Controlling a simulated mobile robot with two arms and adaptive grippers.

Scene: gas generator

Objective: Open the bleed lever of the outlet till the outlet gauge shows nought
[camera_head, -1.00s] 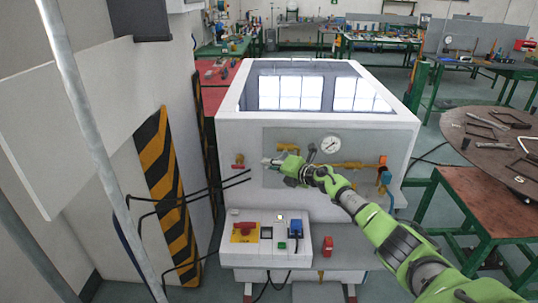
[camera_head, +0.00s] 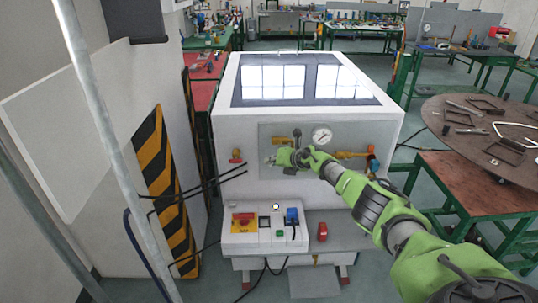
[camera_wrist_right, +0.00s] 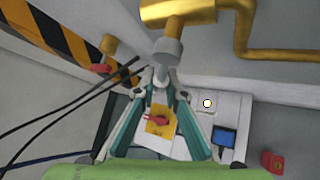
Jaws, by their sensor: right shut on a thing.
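The outlet gauge (camera_head: 322,135) is a round white dial on the grey panel on the front of the white cabinet. Its needle is too small to read surely. My right gripper (camera_head: 273,160) is at the left part of this panel, below a short brass fitting (camera_head: 282,141). In the right wrist view its teal fingers (camera_wrist_right: 164,78) come together at a grey round-ended part (camera_wrist_right: 167,51) under the brass fitting (camera_wrist_right: 178,14). I take this part for the bleed lever, but its length and angle are largely hidden. My left gripper is out of view.
Below the panel is a control box (camera_head: 262,232) with a red switch on yellow. A red-handled brass valve (camera_head: 236,157) sits left of the panel, near black cables. Brass piping (camera_head: 352,154) runs to the right. A round table (camera_head: 470,125) stands at right.

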